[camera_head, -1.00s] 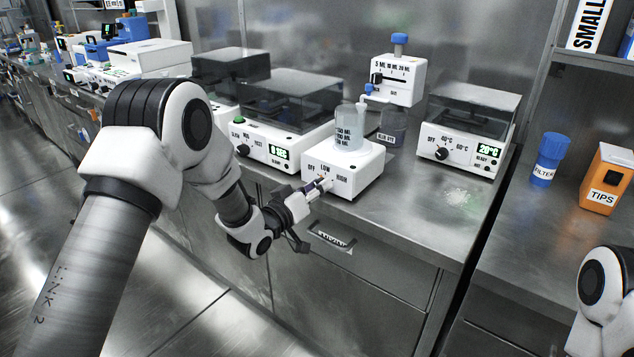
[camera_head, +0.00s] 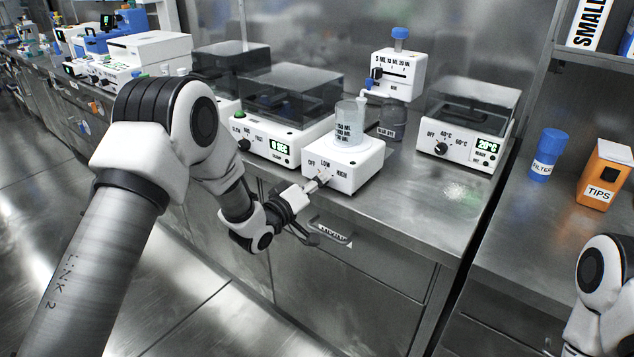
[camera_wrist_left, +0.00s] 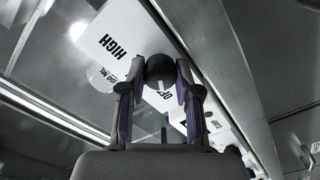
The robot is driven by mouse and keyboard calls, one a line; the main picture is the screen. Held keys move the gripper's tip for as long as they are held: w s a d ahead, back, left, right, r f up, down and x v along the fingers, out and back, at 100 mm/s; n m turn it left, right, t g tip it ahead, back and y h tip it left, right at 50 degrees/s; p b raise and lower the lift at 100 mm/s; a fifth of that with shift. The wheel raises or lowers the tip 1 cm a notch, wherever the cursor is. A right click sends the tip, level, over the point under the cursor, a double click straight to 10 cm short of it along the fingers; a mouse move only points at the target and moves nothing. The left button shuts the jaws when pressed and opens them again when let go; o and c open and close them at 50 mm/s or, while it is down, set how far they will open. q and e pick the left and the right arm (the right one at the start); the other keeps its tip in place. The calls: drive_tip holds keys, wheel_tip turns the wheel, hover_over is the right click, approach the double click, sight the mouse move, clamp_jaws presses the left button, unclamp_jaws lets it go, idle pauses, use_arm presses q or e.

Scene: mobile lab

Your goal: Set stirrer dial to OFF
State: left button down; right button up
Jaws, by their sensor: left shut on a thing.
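The stirrer (camera_head: 345,181) is a white box with OFF, LOW and HIGH marks on its front, near the bench's front edge. A clear beaker (camera_head: 349,124) stands on top of it. My left gripper (camera_head: 318,183) is at the dial on the stirrer's front. In the left wrist view, its two fingers are shut on the round black dial (camera_wrist_left: 160,69), one on each side. My right gripper is out of view.
A blue FILTER jar (camera_head: 547,155) and orange TIPS box (camera_head: 605,175) are farther right.

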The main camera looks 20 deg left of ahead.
use_arm(q)
drive_tip(key=c, duration=0.8)
unclamp_jaws()
